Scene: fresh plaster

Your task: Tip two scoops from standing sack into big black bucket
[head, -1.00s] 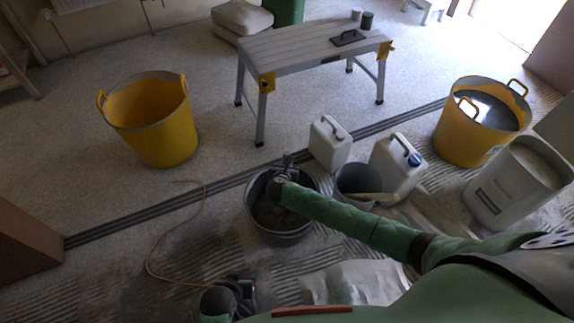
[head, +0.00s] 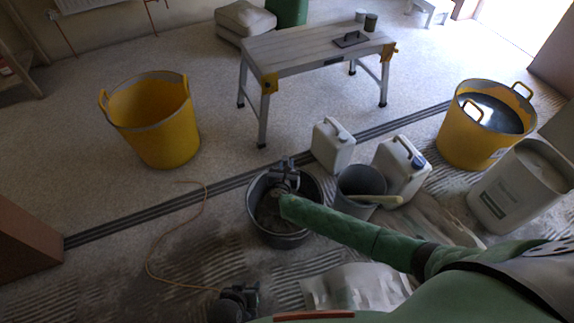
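The black bucket (head: 268,236) stands on the floor at the centre, with dark material inside. The standing sack (head: 508,208), pale with a label and an open top full of pale powder, is at the right. A smaller grey bucket (head: 362,178) holds something with a pale handle (head: 380,200), perhaps a scoop. My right gripper (head: 284,178) is over the black bucket's far side; its fingers are mostly hidden behind its own forearm.
Two white canisters (head: 333,146) (head: 402,170) stand behind the grey bucket. Yellow tubs stand left (head: 160,130) and right (head: 468,140). A pale sheet or flat bag (head: 350,287) lies in front. A cord (head: 150,255) crosses the floor at left. A workbench (head: 305,50) stands behind.

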